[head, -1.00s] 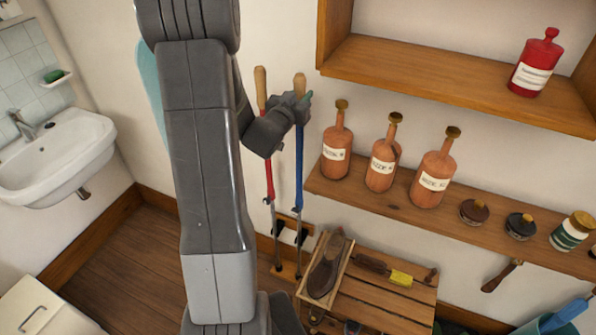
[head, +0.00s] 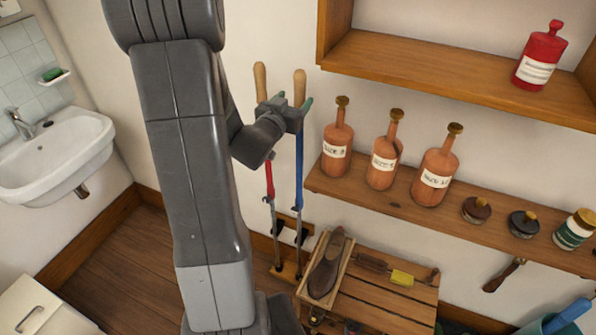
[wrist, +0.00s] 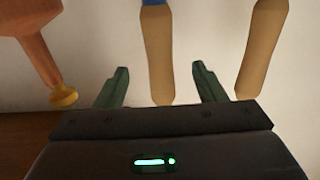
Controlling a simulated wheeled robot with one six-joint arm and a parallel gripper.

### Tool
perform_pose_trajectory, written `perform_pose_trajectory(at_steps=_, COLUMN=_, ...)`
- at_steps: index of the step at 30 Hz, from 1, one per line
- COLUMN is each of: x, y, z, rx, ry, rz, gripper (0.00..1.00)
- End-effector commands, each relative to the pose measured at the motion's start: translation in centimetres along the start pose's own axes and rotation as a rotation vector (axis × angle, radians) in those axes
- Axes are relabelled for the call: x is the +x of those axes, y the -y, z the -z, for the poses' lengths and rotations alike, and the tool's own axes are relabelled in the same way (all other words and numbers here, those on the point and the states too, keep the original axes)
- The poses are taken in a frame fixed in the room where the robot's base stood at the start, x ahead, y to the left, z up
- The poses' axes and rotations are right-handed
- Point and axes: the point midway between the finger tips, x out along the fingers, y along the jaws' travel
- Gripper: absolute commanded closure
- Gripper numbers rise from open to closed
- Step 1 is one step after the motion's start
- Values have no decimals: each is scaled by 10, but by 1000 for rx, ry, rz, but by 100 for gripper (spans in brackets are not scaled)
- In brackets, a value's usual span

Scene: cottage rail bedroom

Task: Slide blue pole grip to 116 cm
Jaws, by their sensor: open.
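The blue pole (head: 299,165) stands upright near the wall, with a tan grip (head: 299,85) at its top and its foot at a low wooden rack. My gripper (head: 302,104) is open at the lower part of this grip. In the wrist view the blue pole's tan grip (wrist: 158,60) lies between the two green fingers, with a gap on each side. The red pole (head: 268,180), with its own tan grip (head: 260,82), stands just left. My wrist partly hides both poles. No height marking is legible.
A shelf with several bottles and tins (head: 388,150) is close right of the poles; one bottle (wrist: 35,45) shows beside the fingers in the wrist view. A slatted bench with a shoe (head: 328,265) stands below. A sink (head: 55,150) is at left.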

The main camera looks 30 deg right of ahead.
Motion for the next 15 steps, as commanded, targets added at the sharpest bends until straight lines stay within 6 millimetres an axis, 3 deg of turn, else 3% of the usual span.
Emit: perform_pose_trajectory(at_steps=15, x=-48, y=1, z=0, rx=0, ry=-1, rz=2, gripper=36)
